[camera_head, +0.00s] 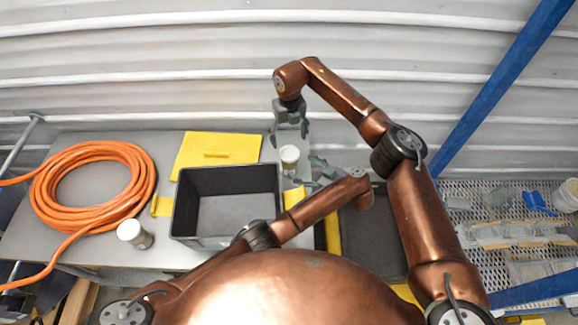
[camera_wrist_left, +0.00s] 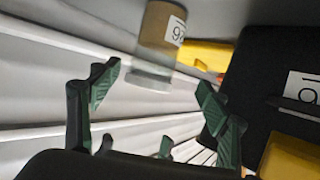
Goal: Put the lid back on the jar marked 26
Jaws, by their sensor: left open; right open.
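A small jar (camera_head: 289,164) with a pale top stands on the table right of the black bin. In the left wrist view the jar (camera_wrist_left: 160,30) appears inverted, brown below with a clear upper band; its partly seen label looks like 26 upside down. I cannot tell whether a lid is on it. My left gripper (camera_head: 311,172) is open beside the jar on its right; in the wrist view the jar lies ahead of the fingers (camera_wrist_left: 157,95), not gripped. My right gripper (camera_head: 289,132) is open, pointing down just behind and above the jar. No separate lid is clearly visible.
A second jar (camera_head: 134,233) with a white top stands at the front left. An orange hose coil (camera_head: 45,185) lies left. A perforated shelf (camera_head: 480,200) is at the right.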

